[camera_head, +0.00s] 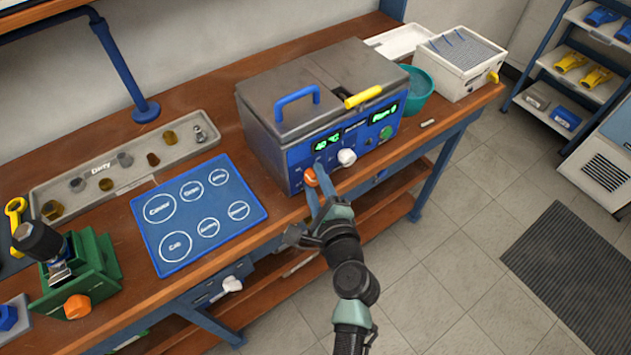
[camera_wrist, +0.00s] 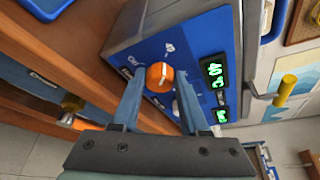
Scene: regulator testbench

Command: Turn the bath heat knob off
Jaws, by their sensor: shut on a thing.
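The bath is a grey metal box (camera_head: 268,92) with a blue front panel (camera_head: 300,152), standing on the wooden bench. An orange knob (camera_head: 310,177) with a white pointer line sits at the lower left of the panel. It also shows in the wrist view (camera_wrist: 160,76), between the fingertips. A green display (camera_wrist: 215,77) reads 40 °C. My gripper (camera_head: 315,184) reaches the panel from the front, its blue fingers (camera_wrist: 157,85) on either side of the orange knob and shut on it.
A white knob (camera_head: 346,157) is on the panel to the right of the orange one. A blue mat with circles (camera_head: 198,212) and a grey tray (camera_head: 120,172) lie left of the bath. A teal bowl (camera_head: 418,90) stands to the right. Floor in front is clear.

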